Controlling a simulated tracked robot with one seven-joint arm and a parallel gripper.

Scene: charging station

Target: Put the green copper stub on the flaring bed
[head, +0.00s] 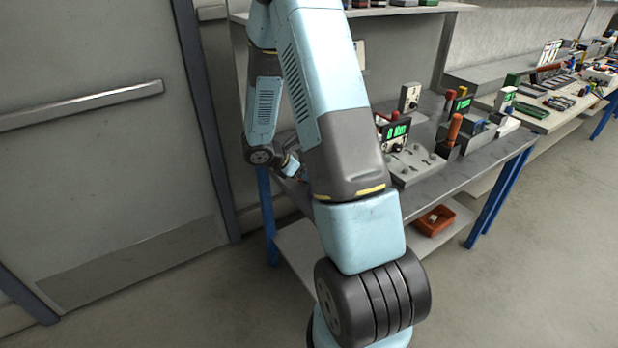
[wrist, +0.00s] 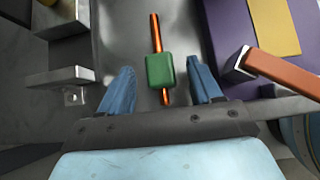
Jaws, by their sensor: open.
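The green copper stub (wrist: 160,70), a thin copper rod with a green block around it, lies on a grey surface in the wrist view. My gripper (wrist: 161,78) is open, with its two blue fingers apart on either side of the green block and a gap on each side. Nothing is held. I cannot tell for certain which thing is the flaring bed. In the head view the stub cannot be made out, and my arm covers part of the bench; the gripper end shows only partly at the bench's left end.
In the wrist view, a grey metal block (wrist: 58,92) stands left; a purple surface (wrist: 228,30) and a copper bar (wrist: 283,72) in a metal holder lie right. The bench (head: 480,155) carries devices with green displays (head: 398,131). An orange bin (head: 434,220) sits below.

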